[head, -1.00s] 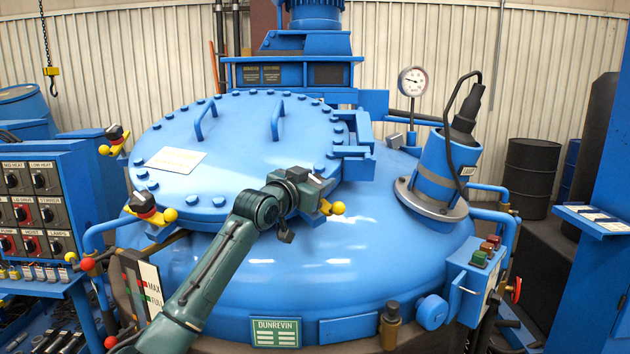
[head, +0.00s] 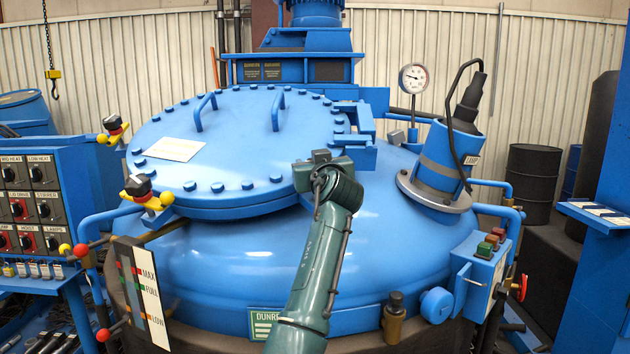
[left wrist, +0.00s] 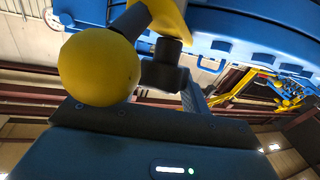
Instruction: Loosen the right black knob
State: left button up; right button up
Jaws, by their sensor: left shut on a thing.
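My left gripper (head: 318,170) is at the front right edge of the round blue lid (head: 235,135), its arm reaching up from the bottom centre. It is shut, apparently on the right black knob, which the gripper and wrist hide in the head view. In the left wrist view a black knob (left wrist: 165,66) shows beside a yellow ball (left wrist: 98,68), above the dark body of my gripper. The fingertips' contact is not clear there. Two other black knobs on yellow clamps stand at the lid's left edge, one in front (head: 138,186) and one farther back (head: 112,123). My right gripper is not in view.
A control panel (head: 35,200) with several switches stands at the left. A tilted blue cylinder (head: 440,165) and a pressure gauge (head: 413,78) rise at the right of the vessel. A button box (head: 480,270) is at the lower right. Two handles stand up from the lid.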

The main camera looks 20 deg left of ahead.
pick_arm(q)
jog(key=shift+d+n+g+y, duration=0.1)
jog(key=shift+n+g+y, duration=0.75)
jog(key=shift+n, duration=0.25)
jog(key=shift+r+n+g+y, duration=0.1)
jog(key=shift+n+g+y, duration=0.65)
jog(key=shift+n+y, duration=0.15)
jog(key=shift+n+g+y+p, duration=0.4)
jog(key=shift+n+g, duration=0.1)
jog(key=shift+n, duration=0.1)
jog(key=shift+n+g+y, duration=0.25)
jog(key=shift+n+g, duration=0.15)
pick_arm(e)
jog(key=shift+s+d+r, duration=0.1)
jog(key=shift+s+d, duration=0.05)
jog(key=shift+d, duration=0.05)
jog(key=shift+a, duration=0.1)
pick_arm(q)
jog(key=o, duration=1)
jog(key=shift+a, duration=0.2)
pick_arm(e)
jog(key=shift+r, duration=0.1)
pick_arm(q)
jog(key=shift+d, duration=0.1)
